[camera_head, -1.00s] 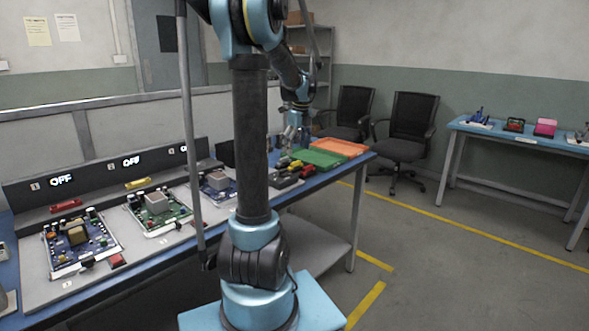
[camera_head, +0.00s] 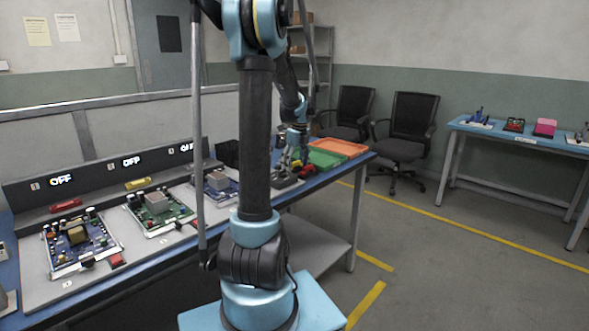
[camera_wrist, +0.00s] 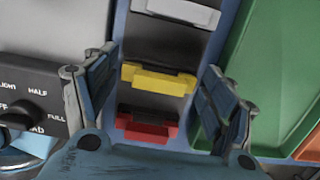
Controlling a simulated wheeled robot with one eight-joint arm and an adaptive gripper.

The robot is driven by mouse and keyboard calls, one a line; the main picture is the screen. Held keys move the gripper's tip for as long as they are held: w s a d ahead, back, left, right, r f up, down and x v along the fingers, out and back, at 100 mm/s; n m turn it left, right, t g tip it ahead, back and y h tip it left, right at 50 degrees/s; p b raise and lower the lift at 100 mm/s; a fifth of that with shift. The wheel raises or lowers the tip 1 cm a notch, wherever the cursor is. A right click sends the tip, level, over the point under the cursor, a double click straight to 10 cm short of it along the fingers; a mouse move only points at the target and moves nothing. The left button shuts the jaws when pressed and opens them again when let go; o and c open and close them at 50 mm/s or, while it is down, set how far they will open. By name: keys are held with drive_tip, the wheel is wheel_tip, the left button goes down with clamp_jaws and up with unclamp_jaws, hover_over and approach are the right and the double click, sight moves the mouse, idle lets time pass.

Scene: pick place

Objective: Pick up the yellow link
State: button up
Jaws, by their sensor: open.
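The yellow link (camera_wrist: 158,80) shows in the wrist view, lying across a dark grey holder between my fingers. A red link (camera_wrist: 147,128) lies nearer in the same holder, and a whitish link (camera_wrist: 184,12) lies at its far end. My gripper (camera_wrist: 155,92) is open, with one finger on each side of the yellow link and no clear contact. In the head view my gripper (camera_head: 292,160) is low over the holder by the green tray, and it largely hides the yellow link there.
A green tray (camera_wrist: 262,60) is close on the right of my gripper, with an orange tray (camera_head: 340,147) beyond it. A black panel with a knob (camera_wrist: 25,108) is on the left. Circuit boards (camera_head: 160,208) lie along the bench. Two chairs stand behind.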

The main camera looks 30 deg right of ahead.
drive_tip(key=c, duration=0.7)
drive_tip(key=shift+r, duration=5.55)
drive_tip(key=shift+r, duration=0.3)
drive_tip(key=shift+r, duration=0.35)
drive_tip(key=shift+r, duration=0.55)
